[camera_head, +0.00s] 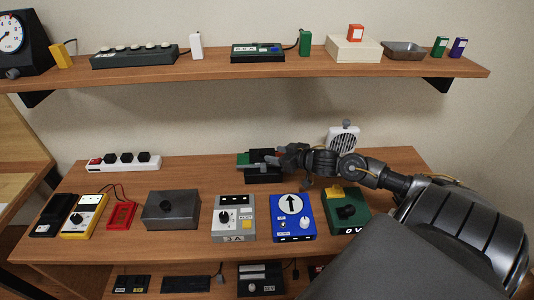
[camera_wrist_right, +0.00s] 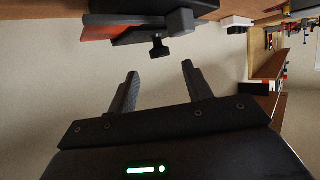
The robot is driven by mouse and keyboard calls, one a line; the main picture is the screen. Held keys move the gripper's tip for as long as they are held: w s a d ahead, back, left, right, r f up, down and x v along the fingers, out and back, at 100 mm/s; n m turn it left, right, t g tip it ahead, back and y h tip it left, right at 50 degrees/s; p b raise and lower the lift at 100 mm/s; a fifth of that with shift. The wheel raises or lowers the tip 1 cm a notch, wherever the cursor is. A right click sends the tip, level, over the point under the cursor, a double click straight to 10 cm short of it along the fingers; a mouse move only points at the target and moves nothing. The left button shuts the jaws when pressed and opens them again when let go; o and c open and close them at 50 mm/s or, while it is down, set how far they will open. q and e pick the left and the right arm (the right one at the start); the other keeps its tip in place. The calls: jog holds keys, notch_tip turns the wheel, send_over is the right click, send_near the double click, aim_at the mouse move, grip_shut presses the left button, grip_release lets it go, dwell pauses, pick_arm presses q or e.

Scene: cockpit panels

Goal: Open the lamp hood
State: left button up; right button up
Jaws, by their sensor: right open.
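A black device (camera_head: 264,177) with a green part and a red part stands at the back of the table. It is the thing closest to my right gripper, but I cannot tell for certain that it bears the lamp hood. My right gripper (camera_head: 284,158) is at this device in the head view and partly covers it. In the right wrist view my right gripper (camera_wrist_right: 160,72) has its two fingers apart with nothing between them. A black knob (camera_wrist_right: 158,46) on a dark body sits just beyond the fingertips, apart from them. My left gripper is not in view.
A dark grey box (camera_head: 172,209), a grey knob box (camera_head: 233,219), a blue dial box (camera_head: 292,218) and a green box (camera_head: 343,212) line the table front. A white power strip (camera_head: 123,162) lies at back left. A shelf (camera_head: 200,72) overhangs the table.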

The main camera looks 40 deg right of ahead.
aim_at(263, 152)
jog(key=x, duration=0.5)
jog(key=shift+r, duration=0.1)
